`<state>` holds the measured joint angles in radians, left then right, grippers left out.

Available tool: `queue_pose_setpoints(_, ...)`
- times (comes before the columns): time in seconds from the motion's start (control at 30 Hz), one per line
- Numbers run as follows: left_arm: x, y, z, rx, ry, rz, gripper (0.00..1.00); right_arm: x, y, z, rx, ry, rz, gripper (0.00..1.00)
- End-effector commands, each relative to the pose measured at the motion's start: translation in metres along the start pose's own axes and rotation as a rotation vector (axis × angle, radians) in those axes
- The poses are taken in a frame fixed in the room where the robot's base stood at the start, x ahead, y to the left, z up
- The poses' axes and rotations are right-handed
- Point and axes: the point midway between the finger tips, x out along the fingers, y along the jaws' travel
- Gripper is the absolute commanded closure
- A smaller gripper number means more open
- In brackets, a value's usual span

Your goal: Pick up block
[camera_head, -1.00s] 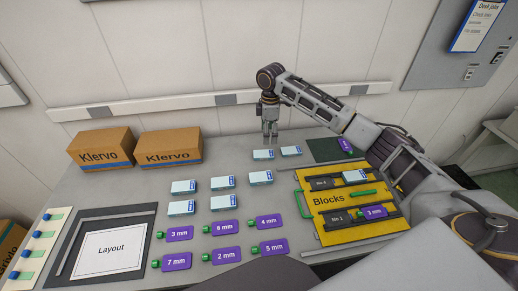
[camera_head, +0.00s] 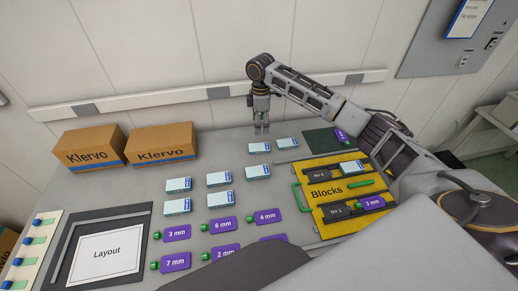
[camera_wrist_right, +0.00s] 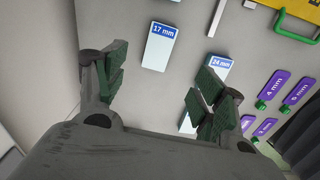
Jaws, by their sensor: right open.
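Several white blocks with blue label ends lie on the grey table. One back block (camera_head: 259,147) lies just below my right gripper (camera_head: 262,130) in the head view, with another (camera_head: 286,143) to its right. My right gripper is open and empty, pointing down. In the wrist view its two fingers (camera_wrist_right: 158,88) stand wide apart. A block marked 17 mm (camera_wrist_right: 160,48) lies beyond the gap between them. A block marked 24 mm (camera_wrist_right: 220,68) is partly hidden behind the right finger. My left gripper is not in view.
A yellow Blocks tray (camera_head: 340,209) with green handles holds a block (camera_head: 353,167) and a purple 3 mm tag (camera_head: 372,203). Purple tags (camera_head: 177,232) lie at the front. Two Klervo boxes (camera_head: 162,144) stand back left, near a Layout board (camera_head: 104,245).

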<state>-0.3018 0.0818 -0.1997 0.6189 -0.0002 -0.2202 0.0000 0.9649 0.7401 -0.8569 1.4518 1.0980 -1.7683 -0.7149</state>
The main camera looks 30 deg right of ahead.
Motion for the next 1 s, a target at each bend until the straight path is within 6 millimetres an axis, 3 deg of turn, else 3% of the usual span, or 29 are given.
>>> queue_pose_setpoints(0.53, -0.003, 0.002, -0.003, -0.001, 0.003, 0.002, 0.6, 0.067, 0.0, 0.0, -0.001, -0.001, -0.001, 0.3)
queue_pose_setpoints(1.0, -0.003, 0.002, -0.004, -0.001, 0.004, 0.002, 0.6, 0.074, 0.0, 0.0, -0.001, -0.001, 0.0, 0.3)
